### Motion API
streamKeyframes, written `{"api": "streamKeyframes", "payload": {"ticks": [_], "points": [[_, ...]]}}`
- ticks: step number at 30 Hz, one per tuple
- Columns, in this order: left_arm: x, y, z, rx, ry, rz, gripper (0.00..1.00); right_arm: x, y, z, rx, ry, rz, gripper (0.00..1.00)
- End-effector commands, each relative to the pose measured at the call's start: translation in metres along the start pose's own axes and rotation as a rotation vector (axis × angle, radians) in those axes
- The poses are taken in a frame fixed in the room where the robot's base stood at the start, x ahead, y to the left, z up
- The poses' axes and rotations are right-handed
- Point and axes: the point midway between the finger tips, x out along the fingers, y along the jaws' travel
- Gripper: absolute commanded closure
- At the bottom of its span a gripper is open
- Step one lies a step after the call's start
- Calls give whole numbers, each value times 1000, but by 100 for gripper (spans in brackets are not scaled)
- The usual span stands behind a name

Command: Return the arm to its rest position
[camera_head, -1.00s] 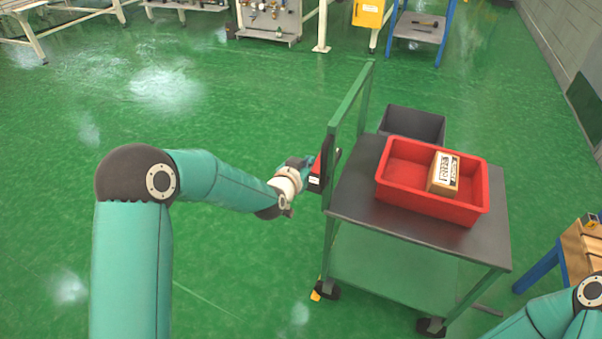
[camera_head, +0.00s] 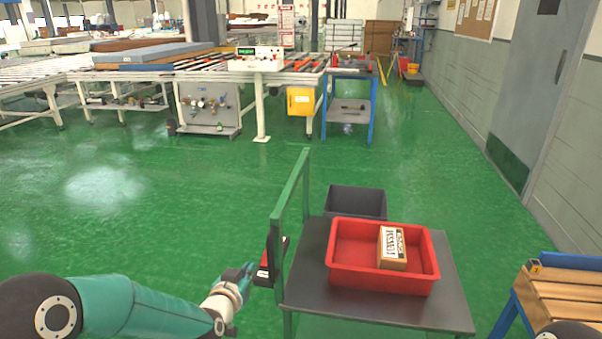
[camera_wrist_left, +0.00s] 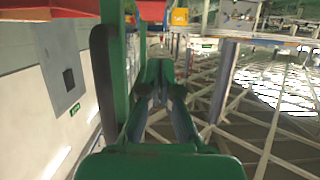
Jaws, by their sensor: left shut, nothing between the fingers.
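My left arm comes in from the lower left in the head view. Its gripper (camera_head: 247,270) is shut and empty, beside the green handle frame (camera_head: 290,200) of a dark-topped cart (camera_head: 375,305). A small red and black unit (camera_head: 268,266) with a white label is at the frame, just right of the fingertips. I cannot tell whether they touch. In the left wrist view the gripper (camera_wrist_left: 160,72) points away from the camera. Only a bit of my right arm shows in the bottom right corner; its gripper is out of view.
A red bin (camera_head: 383,281) holding a cardboard box (camera_head: 392,248) stands on the cart. A grey bin (camera_head: 356,202) is behind it. A wooden-topped bench (camera_head: 560,300) is at the right. Roller conveyors (camera_head: 210,75) run across the back. Green floor is open at left.

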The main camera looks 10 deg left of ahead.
Motion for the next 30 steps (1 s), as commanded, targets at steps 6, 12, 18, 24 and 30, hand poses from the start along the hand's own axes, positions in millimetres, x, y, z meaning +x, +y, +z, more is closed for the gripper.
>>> {"api": "streamKeyframes", "payload": {"ticks": [6, 12, 18, 24, 30], "points": [[-2, 0, 86, -22, -164, 9, 100, 0, 0, 0, 0, 0, 0, 69], [-50, 28, 220, -108, -494, 81, 100, 0, 0, 0, 0, 0, 0, 69], [-125, 63, 312, -235, -812, 139, 100, 0, 0, 0, 0, 0, 0, 69], [-200, 91, 358, -350, -1072, 164, 100, 0, 0, 0, 0, 0, 0, 69], [-238, 99, 332, -449, -1185, 129, 100, -33, -12, 0, 0, 0, 0, 69]]}}
